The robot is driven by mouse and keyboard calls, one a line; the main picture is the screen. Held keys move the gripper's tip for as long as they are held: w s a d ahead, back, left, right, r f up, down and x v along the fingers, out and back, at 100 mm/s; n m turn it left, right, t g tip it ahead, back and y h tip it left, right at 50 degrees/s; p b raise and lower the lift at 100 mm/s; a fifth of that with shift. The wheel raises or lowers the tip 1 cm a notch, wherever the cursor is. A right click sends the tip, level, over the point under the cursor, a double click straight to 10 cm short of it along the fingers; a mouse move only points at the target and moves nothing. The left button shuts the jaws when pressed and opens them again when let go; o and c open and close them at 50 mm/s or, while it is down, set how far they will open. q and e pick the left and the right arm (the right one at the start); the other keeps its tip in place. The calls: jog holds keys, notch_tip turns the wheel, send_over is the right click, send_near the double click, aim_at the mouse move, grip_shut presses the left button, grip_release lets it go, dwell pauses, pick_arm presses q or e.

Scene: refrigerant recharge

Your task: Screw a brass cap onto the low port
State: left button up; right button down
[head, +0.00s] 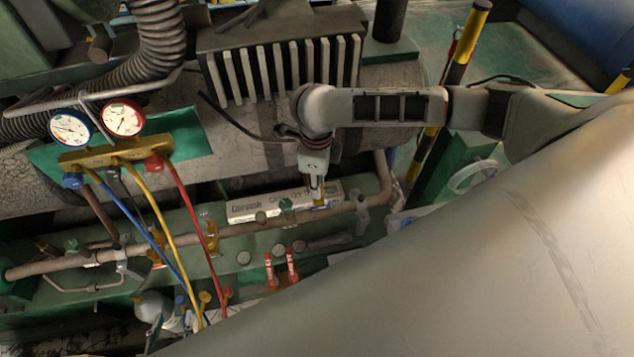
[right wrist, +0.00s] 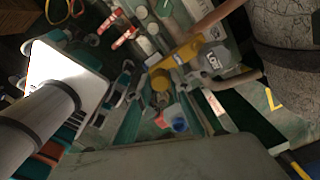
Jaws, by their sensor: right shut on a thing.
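My right gripper (right wrist: 160,95) reaches up from the bottom of that view. It is shut on a small brass piece, apparently the brass cap (right wrist: 160,80), close against the fitting; whether they touch is unclear.
A gauge manifold (head: 115,152) with blue, yellow and red hoses stands at left. A ribbed block (head: 285,70) rises behind. A yellow-black pole (head: 460,55) stands at right. My own arm covers the lower right.

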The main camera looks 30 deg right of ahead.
jog(key=m, duration=0.3)
jog(key=shift+d, duration=0.1)
jog(key=shift+f, duration=0.1)
jog(key=shift+m, duration=0.8)
jog(key=shift+s+m, duration=0.1)
jog(key=shift+m, duration=1)
jog(key=shift+m, duration=1.2)
jog(key=c, duration=2.2)
grip_release()
jog(key=shift+m, duration=0.3)
jog(key=o, duration=0.5)
jog(key=shift+f, duration=0.1)
